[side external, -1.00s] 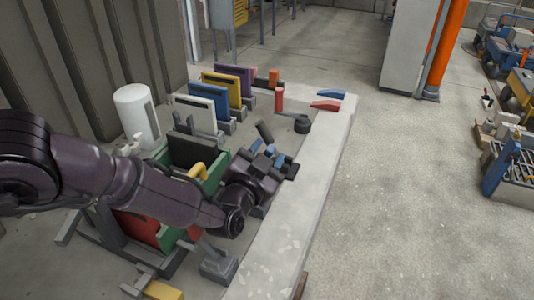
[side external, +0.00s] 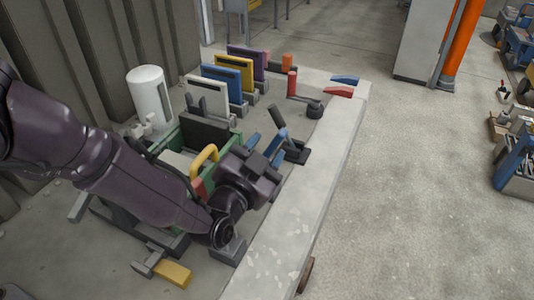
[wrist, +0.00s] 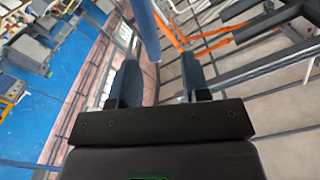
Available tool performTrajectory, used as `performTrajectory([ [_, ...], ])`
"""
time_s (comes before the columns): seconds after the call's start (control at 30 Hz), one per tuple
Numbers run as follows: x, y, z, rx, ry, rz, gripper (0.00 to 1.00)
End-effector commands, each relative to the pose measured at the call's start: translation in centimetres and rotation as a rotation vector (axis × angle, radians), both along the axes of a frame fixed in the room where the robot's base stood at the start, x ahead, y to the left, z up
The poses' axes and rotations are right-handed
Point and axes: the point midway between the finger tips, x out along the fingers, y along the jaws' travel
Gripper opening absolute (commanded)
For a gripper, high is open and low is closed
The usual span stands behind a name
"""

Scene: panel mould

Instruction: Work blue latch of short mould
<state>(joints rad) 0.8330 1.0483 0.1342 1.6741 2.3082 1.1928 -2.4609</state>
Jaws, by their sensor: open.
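My gripper (side external: 267,146) is low over the front side of the green mould (side external: 190,130), its two blue-grey fingers apart. In the wrist view, my gripper (wrist: 160,72) is open. A blue bar (wrist: 146,28), perhaps the blue latch, comes down from the top edge between the fingers, nearer the left one. I cannot tell whether it touches. A dark lever (side external: 277,116) leans beside the fingers, above a black base (side external: 297,152). A yellow handle (side external: 205,157) stands on the mould behind my wrist. My arm hides much of the mould's front.
White (side external: 207,100), blue (side external: 222,85), yellow (side external: 236,74) and purple (side external: 246,61) panels stand behind in a row. A white cylinder (side external: 148,95) is at left. The pale ledge (side external: 290,215) is mostly clear.

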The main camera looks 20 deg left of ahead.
Motion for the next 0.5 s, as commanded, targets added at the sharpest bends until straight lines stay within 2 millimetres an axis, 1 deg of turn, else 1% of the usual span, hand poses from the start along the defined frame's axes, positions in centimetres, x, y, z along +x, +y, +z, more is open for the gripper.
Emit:
performTrajectory([
  [0.03, 0.2, 0.0, 1.9, -0.007, -0.005, 0.002, 0.43],
  [0.1, 0.4, 0.0, 3.6, -0.006, -0.003, 0.002, 0.43],
  [0.2, 0.4, 0.1, 4.6, -0.002, 0.0, 0.001, 0.43],
  [0.27, 0.4, 0.1, 4.3, 0.0, 0.002, 0.001, 0.43],
  [0.37, 0.4, 0.1, 2.9, 0.003, 0.003, 0.0, 0.43],
  [0.5, 0.4, 0.1, 0.0, 0.004, 0.004, 0.0, 0.43],
])
